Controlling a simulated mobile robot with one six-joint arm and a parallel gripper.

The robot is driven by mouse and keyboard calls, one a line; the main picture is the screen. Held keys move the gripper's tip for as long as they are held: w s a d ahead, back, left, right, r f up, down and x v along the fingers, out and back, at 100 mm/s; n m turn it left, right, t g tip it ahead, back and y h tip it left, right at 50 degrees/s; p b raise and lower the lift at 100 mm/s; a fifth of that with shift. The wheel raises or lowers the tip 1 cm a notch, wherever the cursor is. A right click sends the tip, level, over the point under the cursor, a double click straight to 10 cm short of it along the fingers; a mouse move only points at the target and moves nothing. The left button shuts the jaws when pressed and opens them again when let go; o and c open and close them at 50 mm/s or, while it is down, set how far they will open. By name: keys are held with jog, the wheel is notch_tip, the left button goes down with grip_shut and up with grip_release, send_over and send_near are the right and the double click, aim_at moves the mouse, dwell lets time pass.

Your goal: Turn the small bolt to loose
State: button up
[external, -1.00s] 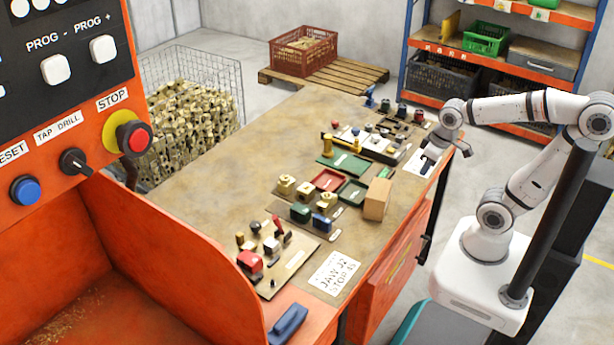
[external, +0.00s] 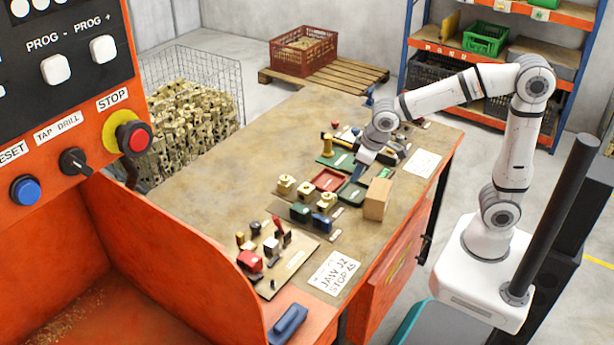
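I cannot make out a small bolt for certain; it is too small or hidden in this external view. A tan fixture plate (external: 303,250) lies at the near end of the bench. It carries a red block (external: 250,261), a red-handled lever (external: 279,226) and several small metal and dark parts. My gripper (external: 358,176) points down over the far half of the bench, close above or beside the dark green tray. It is well away from the fixture plate. Its fingers are too small and dark to tell whether they are open or shut.
The workbench (external: 235,160) has clear surface on its left. A red tray (external: 328,180), a dark green tray (external: 351,193), a cardboard box (external: 377,200) and several brass, green and blue blocks crowd the right side. An orange machine panel (external: 60,130) stands at the near left.

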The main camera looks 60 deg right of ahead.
jog(key=w+a+f+n+y, duration=0.1)
jog(key=w+a+f, duration=0.1)
jog(key=a, duration=0.7)
jog(key=w+a+f+n, duration=0.1)
jog(key=w+a, duration=0.1)
jog(key=a, duration=0.6)
jog(key=n+p, duration=0.1)
jog(key=p, duration=0.1)
send_near(274, 281)
jog(key=f, duration=0.1)
jog(key=shift+y, duration=0.4)
jog(key=x, duration=0.7)
jog(key=shift+w+d+f+p, duration=0.1)
jog(key=shift+w+p, duration=0.2)
grip_shut()
